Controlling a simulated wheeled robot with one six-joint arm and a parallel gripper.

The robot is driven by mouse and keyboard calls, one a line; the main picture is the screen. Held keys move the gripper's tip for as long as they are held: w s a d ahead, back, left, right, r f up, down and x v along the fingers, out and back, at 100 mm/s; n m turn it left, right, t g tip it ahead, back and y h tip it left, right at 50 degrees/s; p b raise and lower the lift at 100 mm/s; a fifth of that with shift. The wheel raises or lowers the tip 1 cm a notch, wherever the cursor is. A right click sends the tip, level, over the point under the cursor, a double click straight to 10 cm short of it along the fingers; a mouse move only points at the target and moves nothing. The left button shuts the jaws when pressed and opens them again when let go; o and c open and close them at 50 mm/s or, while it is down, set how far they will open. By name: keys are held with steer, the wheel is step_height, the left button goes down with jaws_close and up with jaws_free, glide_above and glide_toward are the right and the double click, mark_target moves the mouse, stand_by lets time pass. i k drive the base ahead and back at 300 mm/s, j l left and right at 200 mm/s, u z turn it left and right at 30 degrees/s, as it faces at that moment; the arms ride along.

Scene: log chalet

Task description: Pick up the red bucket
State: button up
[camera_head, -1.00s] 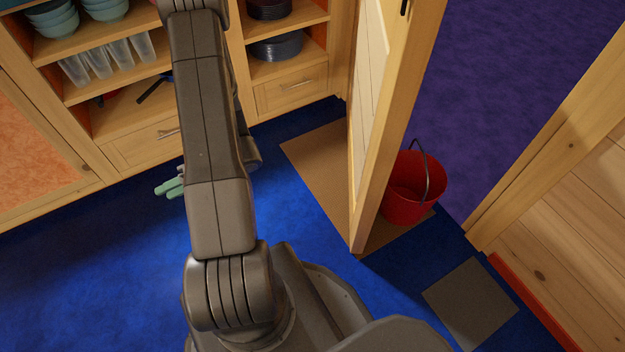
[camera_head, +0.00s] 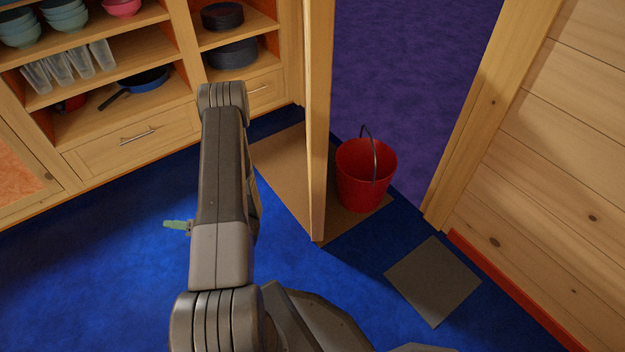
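The red bucket (camera_head: 362,180) stands upright on the floor in the doorway, just right of the open door's edge. Its dark handle arches up over the rim. It rests partly on a brown mat (camera_head: 278,165). My arm stands left of the door. Only a green tip of what seems to be my gripper (camera_head: 176,225) shows at the left of my arm, well away from the bucket. The rest of it is hidden behind the arm, so I cannot tell whether it is open or shut.
The open door (camera_head: 317,130) stands between my arm and the bucket. A wooden cabinet (camera_head: 130,140) with bowls, cups and a pan is at the back left. A log wall (camera_head: 560,190) is at the right. A grey mat (camera_head: 433,280) lies in front of the bucket. Blue floor at left is clear.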

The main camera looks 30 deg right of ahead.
mark_target(366, 167)
steer(key=z, duration=1.55)
steer(key=i+j+z, duration=0.15)
steer(key=i+z, duration=0.2)
steer(key=i+j+z, duration=0.2)
steer(key=z, duration=0.15)
steer(key=i+j+z, duration=0.35)
steer(key=k, duration=0.1)
